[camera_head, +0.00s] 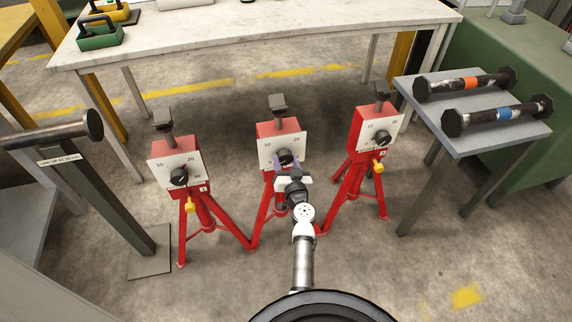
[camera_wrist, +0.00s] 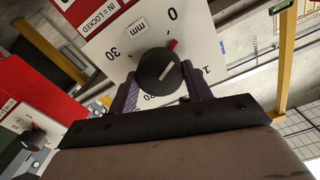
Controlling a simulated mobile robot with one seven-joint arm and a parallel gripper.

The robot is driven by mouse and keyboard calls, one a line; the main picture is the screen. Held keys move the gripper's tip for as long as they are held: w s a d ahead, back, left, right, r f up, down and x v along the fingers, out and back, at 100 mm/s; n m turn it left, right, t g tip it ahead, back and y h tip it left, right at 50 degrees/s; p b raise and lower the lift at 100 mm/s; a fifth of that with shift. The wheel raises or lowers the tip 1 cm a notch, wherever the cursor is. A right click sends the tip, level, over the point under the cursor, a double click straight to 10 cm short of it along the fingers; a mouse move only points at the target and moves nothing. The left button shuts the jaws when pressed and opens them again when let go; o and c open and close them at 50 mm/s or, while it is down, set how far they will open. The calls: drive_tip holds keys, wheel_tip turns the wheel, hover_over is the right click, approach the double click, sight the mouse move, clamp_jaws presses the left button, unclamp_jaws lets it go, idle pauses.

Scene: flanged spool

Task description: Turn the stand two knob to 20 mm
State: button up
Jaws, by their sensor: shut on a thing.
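Three red stands with white dial plates and black knobs stand in a row. My gripper (camera_head: 287,164) is at the middle stand (camera_head: 278,130), its purple fingers on either side of that stand's black knob (camera_wrist: 158,72) and shut on it. In the wrist view the dial plate (camera_wrist: 205,35) reads 0, 10, 20 and 30 around the knob, with "mm" beside it. A red mark (camera_wrist: 174,44) shows at the knob's edge near 0, a little toward 10. The 20 is partly hidden by my gripper. The stand numbers are too small to read.
The left stand (camera_head: 177,160) and right stand (camera_head: 377,128) flank the middle one, each with a yellow pin. A grey side table (camera_head: 535,134) bears two flanged spools, with orange and blue bands. A white table (camera_head: 260,25) is behind.

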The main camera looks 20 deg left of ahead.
drive_tip(key=m+b, duration=0.1)
drive_tip(key=m, duration=0.3)
drive_tip(key=shift+m, duration=0.3)
drive_tip(key=m+b, duration=0.1)
drive_tip(key=m, duration=0.2)
drive_tip(key=shift+m, duration=0.3)
drive_tip(key=m, duration=0.3)
drive_tip(key=shift+m, duration=0.4)
drive_tip(key=m, duration=0.4)
drive_tip(key=shift+w+r, duration=0.1)
drive_tip(key=m+p, duration=0.1)
drive_tip(key=m, duration=0.4)
drive_tip(key=m+p, duration=0.1)
drive_tip(key=m, duration=0.2)
drive_tip(key=shift+m, duration=0.3)
drive_tip(key=m+p, duration=0.1)
drive_tip(key=m, duration=0.3)
drive_tip(key=shift+m+p, duration=0.65)
drive_tip(key=shift+m, duration=1.05)
